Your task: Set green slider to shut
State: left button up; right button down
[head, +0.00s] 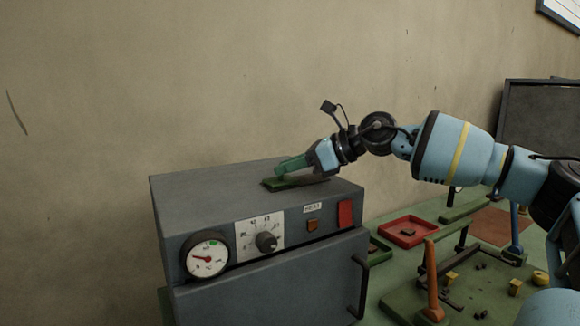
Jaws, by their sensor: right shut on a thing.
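The green slider (292,165) is at the top of a grey oven-like box, above a dark green base plate (272,185) on its top face. My right gripper (312,163) reaches in from the right and is shut on the green slider. The fingers hide part of the slider, and I cannot make out any position marks on it. My left gripper is not in view.
The grey box (180,205) has a round gauge (207,257), a dial (266,241), a red block (345,214) and a door handle (361,285). A red tray (408,232) and an orange lever (432,280) stand on the green bench to the right.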

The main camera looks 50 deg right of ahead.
jog(key=shift+a, duration=0.1)
jog(key=c, duration=1.6)
grip_release()
jog(key=o, duration=0.4)
jog(key=shift+w+a, duration=0.1)
jog(key=shift+a, duration=0.1)
jog(key=shift+d, duration=0.1)
